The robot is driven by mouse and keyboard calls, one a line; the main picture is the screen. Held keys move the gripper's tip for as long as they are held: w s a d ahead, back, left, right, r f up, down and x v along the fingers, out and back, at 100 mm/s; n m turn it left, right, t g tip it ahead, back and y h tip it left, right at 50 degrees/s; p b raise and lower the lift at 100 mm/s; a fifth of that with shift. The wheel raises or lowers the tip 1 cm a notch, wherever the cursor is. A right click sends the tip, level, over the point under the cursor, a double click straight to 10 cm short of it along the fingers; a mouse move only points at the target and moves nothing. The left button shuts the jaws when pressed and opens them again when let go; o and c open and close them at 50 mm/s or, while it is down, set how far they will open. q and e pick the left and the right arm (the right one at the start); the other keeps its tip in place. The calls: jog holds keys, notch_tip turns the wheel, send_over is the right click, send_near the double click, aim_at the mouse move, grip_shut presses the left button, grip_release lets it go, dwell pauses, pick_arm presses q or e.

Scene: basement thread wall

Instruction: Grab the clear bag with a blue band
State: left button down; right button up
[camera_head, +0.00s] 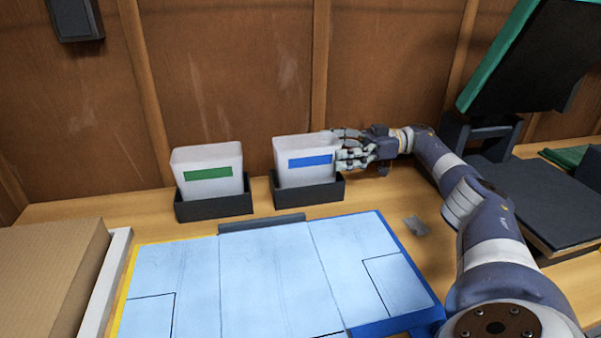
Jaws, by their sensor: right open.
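The clear bag with a blue band (291,172) is a whitish, translucent upright pack in a low dark holder (309,193) at the back of the table. My right gripper (347,147) is at the bag's right edge, its fingers open around that side near the top. I cannot tell whether the fingers touch the bag. A similar bag with a green band (206,190) stands in its own dark holder (214,206) to the left. My left gripper is not in view.
A light blue panelled mat (250,275) covers the front of the table. A cardboard box (45,275) stands at the left. A small grey piece (415,226) lies right of the mat. A dark stand with a tilted panel (530,60) is at the right. A wooden wall (230,75) closes the back.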

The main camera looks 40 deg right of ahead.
aim_at(310, 153)
jog(key=shift+w+a, duration=0.2)
jog(key=shift+a, duration=0.35)
jog(key=shift+w+a, duration=0.1)
jog(key=shift+a, duration=0.15)
jog(key=p+x, duration=0.1)
jog(key=x, duration=0.2)
jog(key=shift+a, duration=0.15)
jog(key=shift+w+a, duration=0.35)
jog(key=shift+a, duration=0.2)
jog(key=shift+c, duration=0.8)
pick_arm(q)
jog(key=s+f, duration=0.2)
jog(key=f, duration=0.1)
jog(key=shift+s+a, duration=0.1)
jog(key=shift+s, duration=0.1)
pick_arm(e)
jog(key=c, duration=0.8)
